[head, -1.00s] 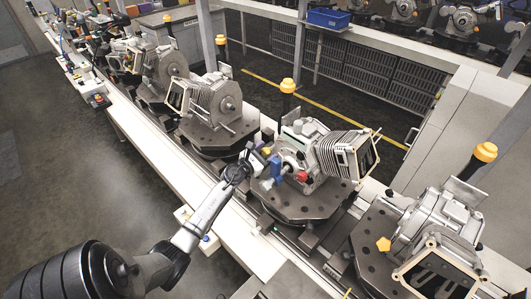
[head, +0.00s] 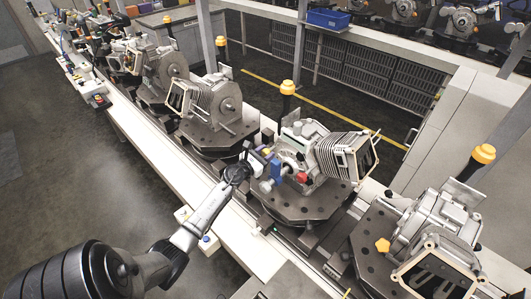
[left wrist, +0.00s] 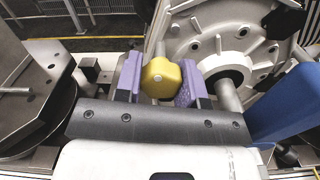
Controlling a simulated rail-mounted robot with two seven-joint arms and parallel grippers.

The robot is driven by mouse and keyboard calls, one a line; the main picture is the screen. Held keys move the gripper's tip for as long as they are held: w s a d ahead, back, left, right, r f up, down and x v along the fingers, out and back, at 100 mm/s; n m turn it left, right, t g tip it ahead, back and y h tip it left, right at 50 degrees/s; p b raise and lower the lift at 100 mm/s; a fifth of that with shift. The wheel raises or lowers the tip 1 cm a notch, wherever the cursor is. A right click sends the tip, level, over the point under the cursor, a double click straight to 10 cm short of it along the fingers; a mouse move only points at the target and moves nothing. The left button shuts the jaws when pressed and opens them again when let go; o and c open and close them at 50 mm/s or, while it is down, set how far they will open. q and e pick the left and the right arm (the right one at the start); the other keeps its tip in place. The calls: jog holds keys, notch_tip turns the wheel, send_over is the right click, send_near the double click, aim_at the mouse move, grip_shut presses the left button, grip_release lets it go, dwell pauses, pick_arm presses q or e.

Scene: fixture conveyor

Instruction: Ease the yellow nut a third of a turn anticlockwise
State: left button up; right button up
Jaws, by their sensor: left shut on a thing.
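The yellow nut (left wrist: 160,78) sits on the side of the grey machine housing (left wrist: 240,40) in the left wrist view. My left gripper (left wrist: 157,84) is shut on it, with one purple finger pad on each side. In the head view my left gripper (head: 246,164) is at the near left side of the middle housing (head: 316,150), and the nut (head: 267,151) shows only as a small patch of yellow beside it. My right gripper is not in view.
A blue part (head: 275,169) and a red part (head: 302,177) stick out close to the gripper; the blue one (left wrist: 288,105) fills the right of the wrist view. Open floor lies left of the white rail.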

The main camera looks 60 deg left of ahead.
pick_arm(q)
jog(key=n+p, duration=0.1)
jog(key=n, duration=0.4)
jog(key=shift+p, duration=0.4)
jog(key=n+p, duration=0.1)
jog(key=n, duration=0.5)
jog(key=n+p, duration=0.1)
jog(key=n, duration=0.4)
jog(key=shift+r+p, duration=0.1)
jog(key=shift+p, duration=0.3)
jog(key=n+p, duration=0.1)
jog(key=n, duration=0.5)
jog(key=o, duration=0.9)
jog(key=v, duration=1.4)
jog(key=shift+b, duration=0.3)
